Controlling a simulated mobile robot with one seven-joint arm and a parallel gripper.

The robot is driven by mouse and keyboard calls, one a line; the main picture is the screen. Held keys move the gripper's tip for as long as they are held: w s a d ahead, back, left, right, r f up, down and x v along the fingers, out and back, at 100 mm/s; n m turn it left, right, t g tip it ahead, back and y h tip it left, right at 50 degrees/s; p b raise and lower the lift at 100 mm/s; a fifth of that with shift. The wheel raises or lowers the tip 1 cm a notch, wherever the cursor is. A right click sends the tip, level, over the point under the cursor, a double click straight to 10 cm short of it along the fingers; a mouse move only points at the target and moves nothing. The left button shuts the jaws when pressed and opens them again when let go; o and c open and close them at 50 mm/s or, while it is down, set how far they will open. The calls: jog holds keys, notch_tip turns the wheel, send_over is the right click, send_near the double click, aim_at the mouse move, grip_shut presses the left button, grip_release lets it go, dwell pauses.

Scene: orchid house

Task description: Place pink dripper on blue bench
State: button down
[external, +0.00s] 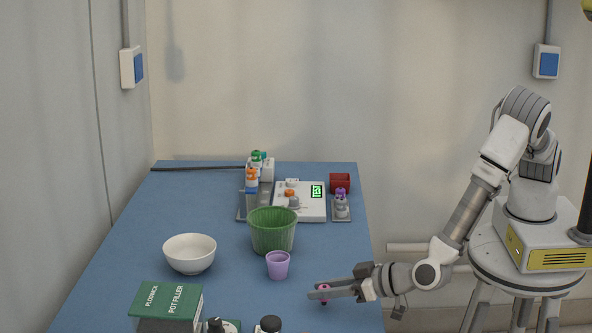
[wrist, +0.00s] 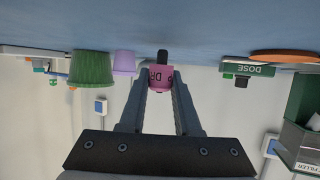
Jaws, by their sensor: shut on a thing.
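My gripper (external: 318,292) is at the right side of the blue bench (external: 225,295), low over its top. It is shut on the pink dripper (external: 324,287), mostly hidden by the fingers in the external view. In the wrist view, which is upside down, the pink dripper (wrist: 159,78) sits between the two fingertips, with dark lettering on its side and a black end toward the bench surface (wrist: 200,25). I cannot tell whether it touches the bench.
A lilac cup (external: 278,265), a green ribbed pot (external: 272,232) and a white bowl (external: 190,254) stand left of my gripper. A white scale (external: 311,210) and a red box (external: 340,183) are farther back. A green pot-filler box (external: 167,301) is at front left.

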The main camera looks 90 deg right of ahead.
jog(key=shift+f, duration=0.35)
jog(key=shift+f, duration=0.15)
jog(key=c, duration=0.6)
grip_release()
